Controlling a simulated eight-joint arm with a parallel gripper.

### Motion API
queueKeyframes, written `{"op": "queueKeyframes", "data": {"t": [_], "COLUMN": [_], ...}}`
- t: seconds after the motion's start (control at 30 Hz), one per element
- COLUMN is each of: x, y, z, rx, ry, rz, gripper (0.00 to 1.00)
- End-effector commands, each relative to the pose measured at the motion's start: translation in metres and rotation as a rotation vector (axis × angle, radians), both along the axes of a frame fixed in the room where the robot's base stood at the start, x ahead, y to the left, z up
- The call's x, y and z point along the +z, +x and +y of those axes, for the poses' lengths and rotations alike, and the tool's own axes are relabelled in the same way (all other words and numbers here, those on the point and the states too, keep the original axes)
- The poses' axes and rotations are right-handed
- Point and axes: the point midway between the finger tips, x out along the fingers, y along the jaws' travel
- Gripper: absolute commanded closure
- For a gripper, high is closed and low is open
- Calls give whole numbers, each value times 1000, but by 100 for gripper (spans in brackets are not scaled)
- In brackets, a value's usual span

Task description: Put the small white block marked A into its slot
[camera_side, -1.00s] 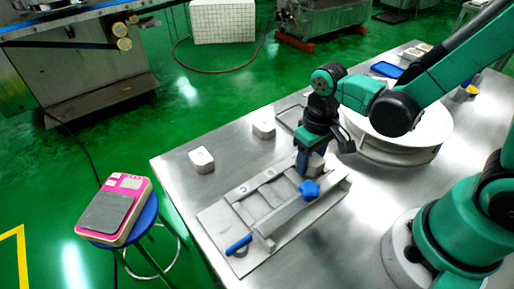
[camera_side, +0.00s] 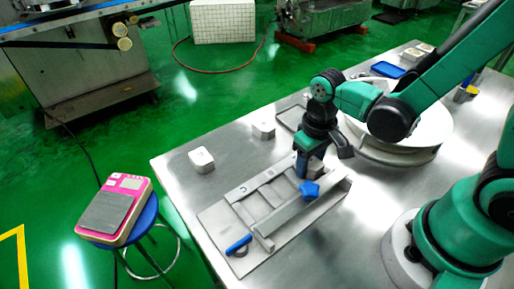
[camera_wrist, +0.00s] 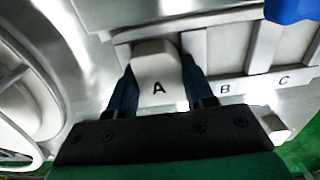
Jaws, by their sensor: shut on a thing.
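The white block marked A (camera_wrist: 157,75) is between the two blue fingers of my gripper (camera_wrist: 157,88) in the wrist view. My gripper is shut on it. In the side view my gripper (camera_side: 308,168) is at the far right end of the metal slotted fixture (camera_side: 222,216), and the block is mostly hidden by the fingers. In the wrist view the fixture (camera_wrist: 229,50) shows slots labelled B and C to the right of the block. The block is at the end of the slot row; I cannot tell whether it is fully seated.
Two other white blocks, one nearer (camera_side: 201,160) and one farther (camera_side: 264,129), stand on the steel table (camera_side: 180,190). A blue star knob (camera_side: 310,190) and a blue handle (camera_side: 238,243) are on the fixture. A round white-rimmed drum (camera_side: 425,140) stands behind my gripper.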

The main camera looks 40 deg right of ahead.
Motion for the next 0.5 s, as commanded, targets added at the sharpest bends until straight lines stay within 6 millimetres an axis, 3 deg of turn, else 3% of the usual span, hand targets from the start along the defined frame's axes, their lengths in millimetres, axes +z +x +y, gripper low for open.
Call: {"op": "queueKeyframes", "data": {"t": [0.5], "x": [-5], "y": [0], "z": [0], "rx": [0], "ry": [0], "rz": [-2], "gripper": [100]}}
